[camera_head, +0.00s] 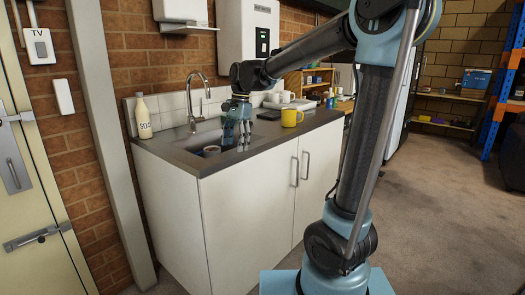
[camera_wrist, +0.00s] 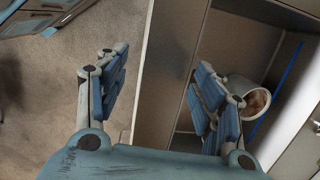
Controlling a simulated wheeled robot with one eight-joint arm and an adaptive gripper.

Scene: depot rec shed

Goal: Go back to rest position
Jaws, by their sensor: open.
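My gripper (camera_head: 241,143) hangs over the sink at the front edge of the counter, pointing down. A pale cup (camera_wrist: 245,92) with a brownish inside lies tilted in the sink (camera_wrist: 212,45), just beyond the right finger. I cannot tell whether the finger touches it. In the head view a round cup-like thing (camera_head: 211,150) shows in the sink, left of my gripper.
A tall tap (camera_head: 193,100) and a soap bottle (camera_head: 142,116) stand left. The white cabinet (camera_head: 245,215) is below. Floor (camera_head: 440,215) to the right is clear.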

